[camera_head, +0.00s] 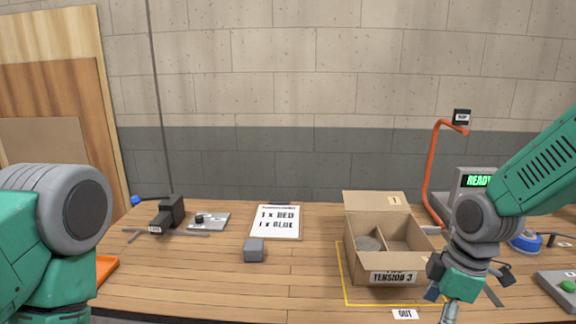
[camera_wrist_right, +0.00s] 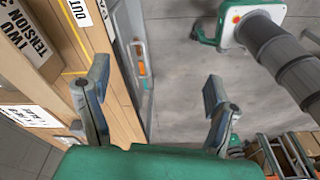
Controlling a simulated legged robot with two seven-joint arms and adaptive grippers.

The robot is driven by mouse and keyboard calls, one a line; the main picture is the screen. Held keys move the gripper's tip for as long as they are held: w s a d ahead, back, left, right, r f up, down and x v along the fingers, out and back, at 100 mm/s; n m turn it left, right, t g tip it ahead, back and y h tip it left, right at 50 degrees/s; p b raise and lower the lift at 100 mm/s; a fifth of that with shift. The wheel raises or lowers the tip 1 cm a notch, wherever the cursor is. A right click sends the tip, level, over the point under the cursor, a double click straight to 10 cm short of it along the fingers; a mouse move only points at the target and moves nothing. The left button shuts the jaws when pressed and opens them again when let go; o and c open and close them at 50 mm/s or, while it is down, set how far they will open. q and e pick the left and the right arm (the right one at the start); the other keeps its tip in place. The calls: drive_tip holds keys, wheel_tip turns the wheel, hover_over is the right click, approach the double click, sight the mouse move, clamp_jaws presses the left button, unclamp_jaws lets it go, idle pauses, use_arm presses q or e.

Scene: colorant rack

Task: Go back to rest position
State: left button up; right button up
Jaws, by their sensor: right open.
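My right gripper (camera_head: 468,278) is in front of the right side of the table, to the right of the open cardboard box. In the right wrist view the right gripper (camera_wrist_right: 157,82) has its two fingers wide apart with nothing between them. My left arm fills the left edge of the head view, but its gripper is out of the picture.
A card (camera_head: 276,222) reads "1 x RED, 1 x BLUE". A grey cube (camera_head: 254,250) sits before it. A black device (camera_head: 170,213) stands left. An orange-red curved stand (camera_head: 432,170), a "READY" display (camera_head: 478,181), a blue round object (camera_head: 525,241) and a green-button box (camera_head: 562,287) are right.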

drive_tip(key=s+a+f+m+b, duration=0.15)
drive_tip(key=s+f+m, duration=0.35)
drive_tip(key=f, duration=0.6)
drive_tip(key=s+d+f+m+b, duration=0.1)
drive_tip(key=s+f+m+b, duration=0.15)
drive_tip(key=s+f, duration=0.6)
use_arm(q)
wheel_tip(320, 180, down, 9)
drive_tip(key=b, duration=0.4)
drive_tip(key=shift+w+a+r, duration=0.2)
drive_tip(key=shift+w, duration=0.15)
use_arm(e)
drive_tip(key=s+d+f+m+h, duration=0.1)
drive_tip(key=s+d+f+m, duration=0.1)
drive_tip(key=s+f+m, duration=0.4)
drive_tip(key=s+f, duration=0.5)
drive_tip(key=f, duration=0.1)
drive_tip(key=shift+h, duration=0.4)
drive_tip(key=shift+w+d, duration=0.15)
drive_tip(key=shift+w, duration=0.05)
